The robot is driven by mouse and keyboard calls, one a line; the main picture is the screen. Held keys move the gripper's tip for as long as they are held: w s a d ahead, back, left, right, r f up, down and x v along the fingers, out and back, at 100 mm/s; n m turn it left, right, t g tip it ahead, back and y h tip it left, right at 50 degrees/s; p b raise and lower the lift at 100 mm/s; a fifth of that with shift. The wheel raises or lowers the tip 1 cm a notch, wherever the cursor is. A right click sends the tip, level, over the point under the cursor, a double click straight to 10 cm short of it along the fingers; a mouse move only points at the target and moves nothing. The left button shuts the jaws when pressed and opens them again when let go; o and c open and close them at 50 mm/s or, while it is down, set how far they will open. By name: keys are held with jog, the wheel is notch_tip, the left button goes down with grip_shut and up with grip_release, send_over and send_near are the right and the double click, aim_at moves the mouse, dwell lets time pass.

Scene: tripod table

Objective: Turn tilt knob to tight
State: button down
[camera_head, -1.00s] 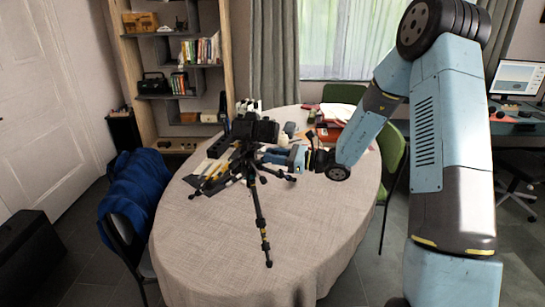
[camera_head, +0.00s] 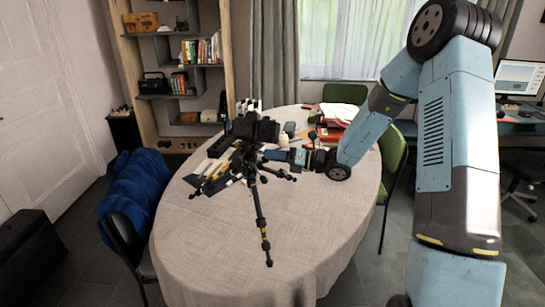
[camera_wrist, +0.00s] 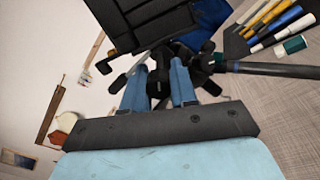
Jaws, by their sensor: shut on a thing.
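A black tripod (camera_head: 257,205) stands on the cloth-covered table with a dark camera (camera_head: 262,130) on its head. My gripper (camera_head: 268,155) reaches in from the right, just below the camera. In the wrist view my two blue fingers (camera_wrist: 159,88) stand on either side of a dark part of the tripod head, which I take to be the tilt knob (camera_wrist: 158,84). They are shut on it. The camera body (camera_wrist: 145,20) fills the top of that view. The knob's marking and how tight it is do not show.
The table (camera_head: 200,255) is bare at the front. Pens and markers (camera_wrist: 275,25) lie beside the tripod, with red items (camera_head: 335,115) at the back right. Chairs stand around, one with a blue jacket (camera_head: 140,195). A tripod leg (camera_wrist: 265,69) extends right in the wrist view.

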jog(key=m, duration=0.4)
jog(key=shift+d+m, duration=0.15)
jog(key=shift+m, duration=2.05)
jog(key=c, duration=1.2)
grip_release()
jog(key=shift+o, duration=0.2)
jog(key=v, duration=1.3)
jog(key=shift+d, duration=0.3)
jog(key=shift+s, duration=0.1)
